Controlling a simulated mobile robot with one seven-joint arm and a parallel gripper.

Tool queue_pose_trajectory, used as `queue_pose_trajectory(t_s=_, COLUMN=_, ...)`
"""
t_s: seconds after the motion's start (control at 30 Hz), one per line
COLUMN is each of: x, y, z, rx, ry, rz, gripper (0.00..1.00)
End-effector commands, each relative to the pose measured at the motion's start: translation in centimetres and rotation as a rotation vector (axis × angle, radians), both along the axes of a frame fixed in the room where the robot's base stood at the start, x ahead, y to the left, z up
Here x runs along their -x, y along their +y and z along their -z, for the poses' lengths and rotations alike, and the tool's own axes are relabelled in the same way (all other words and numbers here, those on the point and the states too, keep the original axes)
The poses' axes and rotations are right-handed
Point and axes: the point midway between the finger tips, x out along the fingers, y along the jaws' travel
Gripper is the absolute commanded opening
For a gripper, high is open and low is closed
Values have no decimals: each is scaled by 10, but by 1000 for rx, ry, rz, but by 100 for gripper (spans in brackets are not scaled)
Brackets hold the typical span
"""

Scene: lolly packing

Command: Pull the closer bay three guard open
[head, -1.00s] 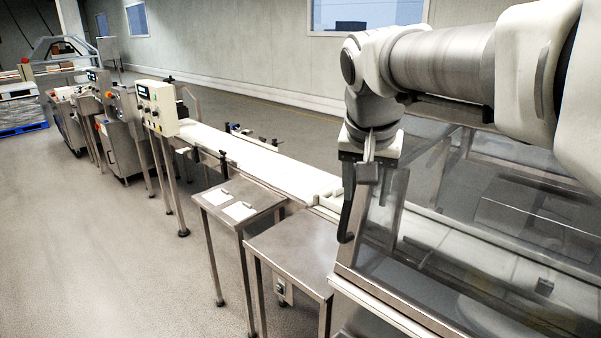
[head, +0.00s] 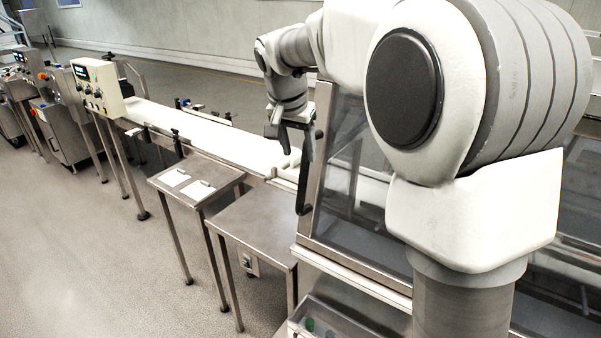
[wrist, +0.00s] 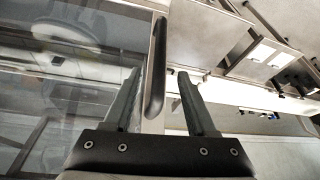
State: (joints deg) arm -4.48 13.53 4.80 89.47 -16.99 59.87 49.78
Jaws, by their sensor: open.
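The guard is a clear pane in a metal frame (head: 317,160) right of the middle in the head view. Its pane fills the left of the wrist view (wrist: 55,75). A long dark handle (wrist: 158,45) stands at the pane's edge in the wrist view. My gripper (wrist: 158,74) is open, with one finger on each side of the handle's lower end. I see no clear contact between the fingers and the handle. In the head view my gripper (head: 304,165) hangs beside the guard's left edge post. My own arm hides much of the guard there.
A white conveyor (head: 220,135) runs back to the left. A steel table (head: 250,225) and a smaller one with white cards (head: 165,195) stand left of the guard. A control box (head: 98,88) is farther left. The floor (head: 90,250) at front left is clear.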

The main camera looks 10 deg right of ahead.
Motion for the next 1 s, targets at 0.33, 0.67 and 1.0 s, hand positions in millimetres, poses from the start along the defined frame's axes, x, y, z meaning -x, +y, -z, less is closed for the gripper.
queue_pose_trajectory(t_s=0.33, x=-23, y=-13, z=67, rx=0, ry=4, rz=0, gripper=57)
queue_pose_trajectory(t_s=0.67, x=-33, y=-18, z=91, rx=1, ry=-1, rz=0, gripper=57)
queue_pose_trajectory(t_s=1.0, x=-33, y=-18, z=91, rx=0, ry=-1, rz=0, gripper=39)
